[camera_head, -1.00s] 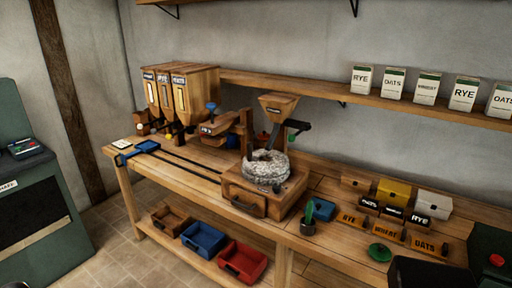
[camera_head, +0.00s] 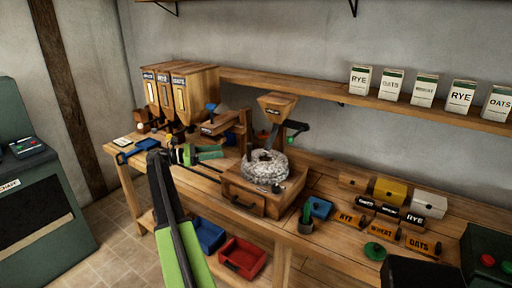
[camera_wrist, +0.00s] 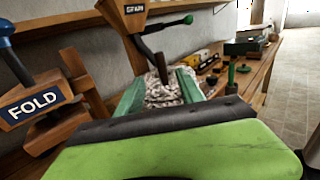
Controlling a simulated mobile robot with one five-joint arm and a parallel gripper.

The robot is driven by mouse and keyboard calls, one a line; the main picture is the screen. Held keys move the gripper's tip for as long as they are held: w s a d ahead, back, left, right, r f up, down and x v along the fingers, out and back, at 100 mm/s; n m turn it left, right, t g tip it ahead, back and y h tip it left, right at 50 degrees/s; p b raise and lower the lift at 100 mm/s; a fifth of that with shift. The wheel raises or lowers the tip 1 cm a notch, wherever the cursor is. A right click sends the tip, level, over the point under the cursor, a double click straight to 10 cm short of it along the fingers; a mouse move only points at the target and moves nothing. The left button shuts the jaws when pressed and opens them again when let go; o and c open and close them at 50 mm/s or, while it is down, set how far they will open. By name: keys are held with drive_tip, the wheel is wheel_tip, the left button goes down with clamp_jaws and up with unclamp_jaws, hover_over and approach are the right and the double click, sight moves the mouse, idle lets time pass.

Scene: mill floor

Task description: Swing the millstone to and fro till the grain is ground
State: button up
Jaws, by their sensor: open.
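The round grey millstone (camera_head: 265,168) lies on a wooden mill box with a front drawer (camera_head: 242,202), under a wooden hopper (camera_head: 277,105). A dark upright piece (camera_head: 272,137) stands at the stone. My gripper (camera_head: 213,153) is over the bench to the left of the stone, apart from it. In the wrist view my gripper (camera_wrist: 162,90) is open and empty, its green fingers spread with the stone (camera_wrist: 163,92) showing beyond them. A dark arm with a green knob (camera_wrist: 188,19) sticks out right of the hopper. I cannot see any grain.
A press marked FOLD (camera_wrist: 38,102) stands left of my gripper. Three grain bins (camera_head: 180,92) stand at the back left. Labelled rolls and boxes fill the right bench.

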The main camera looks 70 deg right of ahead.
hover_over(256, 160)
drive_tip(key=shift+a, duration=0.15)
clamp_jaws()
idle(0.4)
idle(1.1)
